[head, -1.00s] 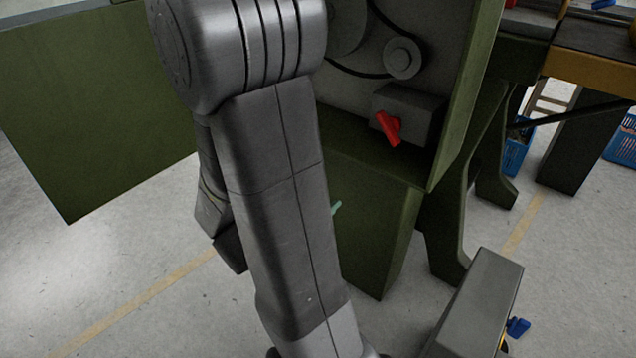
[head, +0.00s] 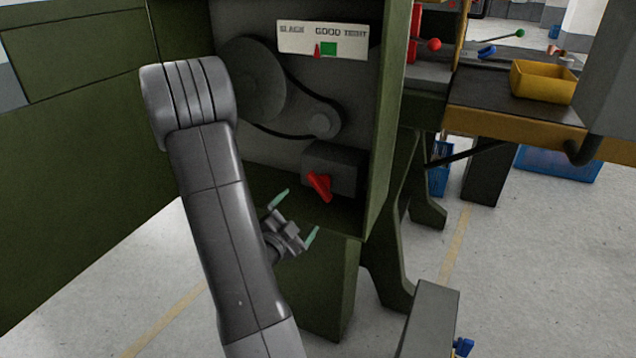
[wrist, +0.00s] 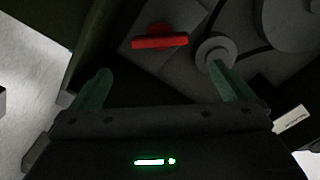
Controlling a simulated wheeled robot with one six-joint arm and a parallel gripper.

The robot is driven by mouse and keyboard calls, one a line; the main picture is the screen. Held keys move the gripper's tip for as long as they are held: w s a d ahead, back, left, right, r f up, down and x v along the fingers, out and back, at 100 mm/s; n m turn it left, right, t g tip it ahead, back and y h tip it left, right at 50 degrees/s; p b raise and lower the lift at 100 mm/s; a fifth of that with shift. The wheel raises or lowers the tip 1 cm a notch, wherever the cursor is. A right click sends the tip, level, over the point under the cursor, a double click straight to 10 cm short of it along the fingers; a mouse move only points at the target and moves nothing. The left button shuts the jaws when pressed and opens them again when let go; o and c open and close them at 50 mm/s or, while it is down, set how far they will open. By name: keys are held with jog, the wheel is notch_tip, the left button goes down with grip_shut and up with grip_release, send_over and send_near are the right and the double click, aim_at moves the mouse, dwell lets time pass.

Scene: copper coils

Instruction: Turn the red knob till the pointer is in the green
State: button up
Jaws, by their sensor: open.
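The red knob (head: 319,186) sits on a grey block (head: 335,168) low inside the open green cabinet. Its bar is tilted in the head view; in the wrist view the knob (wrist: 160,41) lies nearly level. A white gauge plate (head: 300,38) above reads slack, good, tight. Its red pointer (head: 317,50) is just left of the green patch (head: 328,49), at its edge. My gripper (head: 297,214) is open and empty, below and a little left of the knob, apart from it. In the wrist view the knob is beyond and between the fingers (wrist: 155,88).
A belt runs over a large pulley (head: 252,80) and a small pulley (head: 322,124) above the knob. The cabinet's side wall (head: 386,120) stands right of the knob, and its open door (head: 85,160) is at left. A grey box (head: 428,318) stands at lower right.

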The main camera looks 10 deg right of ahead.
aim_at(317, 190)
jog(key=x, duration=1.3)
jog(key=shift+w+d, duration=0.1)
jog(key=shift+d, duration=0.05)
jog(key=shift+c, duration=0.4)
jog(key=c, duration=0.6)
